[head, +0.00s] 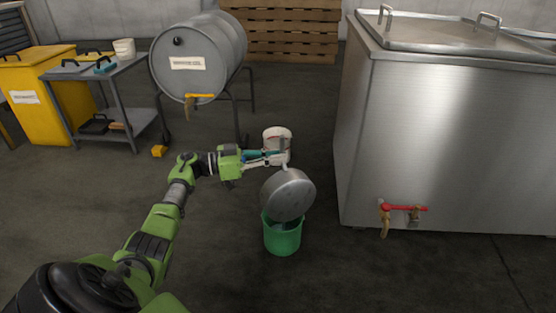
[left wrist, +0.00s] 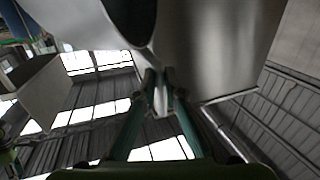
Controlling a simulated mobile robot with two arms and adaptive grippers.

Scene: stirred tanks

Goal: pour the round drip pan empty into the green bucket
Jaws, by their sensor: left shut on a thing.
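The round drip pan (head: 288,194), a grey metal pan, is tilted steeply above the green bucket (head: 282,240), with its lower edge over the bucket's mouth. My left gripper (head: 278,158) is shut on the pan at its upper side. Its fingers (left wrist: 160,82) show close together in the left wrist view, below a grey curved surface. The green bucket stands upright on the floor and greyish contents show inside it. The pan hides part of the bucket's rim, and I cannot tell whether anything is left in the pan. My right gripper is not in view.
A white bucket (head: 278,133) stands just behind my left gripper. A large steel tank (head: 450,140) with a red-handled tap (head: 403,209) stands to the right. A grey drum (head: 195,62) on a stand and a grey cart (head: 105,72) are at the back left.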

